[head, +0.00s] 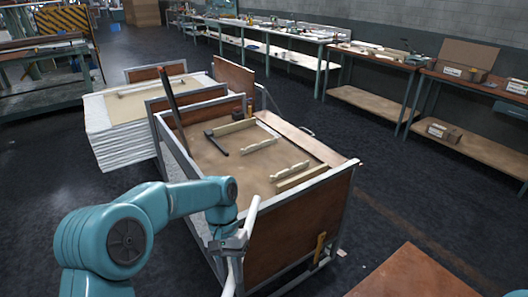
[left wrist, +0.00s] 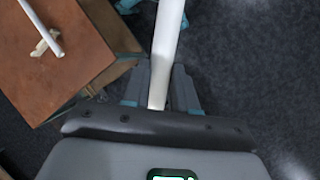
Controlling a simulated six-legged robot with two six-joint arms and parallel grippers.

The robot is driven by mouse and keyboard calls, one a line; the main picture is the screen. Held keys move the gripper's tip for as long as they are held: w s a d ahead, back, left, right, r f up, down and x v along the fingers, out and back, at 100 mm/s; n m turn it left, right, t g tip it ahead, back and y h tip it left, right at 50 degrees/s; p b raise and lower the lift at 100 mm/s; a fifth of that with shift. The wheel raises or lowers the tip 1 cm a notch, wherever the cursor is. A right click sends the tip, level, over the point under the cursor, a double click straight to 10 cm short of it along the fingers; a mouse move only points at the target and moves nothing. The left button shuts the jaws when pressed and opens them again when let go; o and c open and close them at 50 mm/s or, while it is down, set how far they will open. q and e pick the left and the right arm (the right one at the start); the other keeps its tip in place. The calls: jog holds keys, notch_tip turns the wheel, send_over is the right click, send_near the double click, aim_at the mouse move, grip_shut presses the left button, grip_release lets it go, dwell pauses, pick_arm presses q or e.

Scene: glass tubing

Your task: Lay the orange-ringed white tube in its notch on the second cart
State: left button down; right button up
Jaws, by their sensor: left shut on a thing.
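My left gripper (head: 236,244) is shut on a white tube (head: 252,215), which slants steeply just outside the near cart's front left corner. In the left wrist view, the white tube (left wrist: 168,40) runs up out of the jaws (left wrist: 159,100). No orange ring shows on it. The near cart (head: 300,220) has a tan bed with two pale notched rests (head: 259,146) (head: 290,171) lying on it. Their notches look empty. A farther cart (head: 135,72) stands behind it at left. I cannot tell which is the second cart. My right gripper is not in view.
A dark upright bar (head: 173,97) and a black L-shaped tool (head: 217,142) are at the near cart's left. A brown table (head: 415,275) is at bottom right. The wrist view shows a brown tabletop (left wrist: 60,75) with another white tube (left wrist: 40,27) on a pale rest.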

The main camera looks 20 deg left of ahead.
pick_arm(q)
jog(key=shift+s+d, duration=0.1)
jog(key=shift+d, duration=0.2)
jog(key=d, duration=1.2)
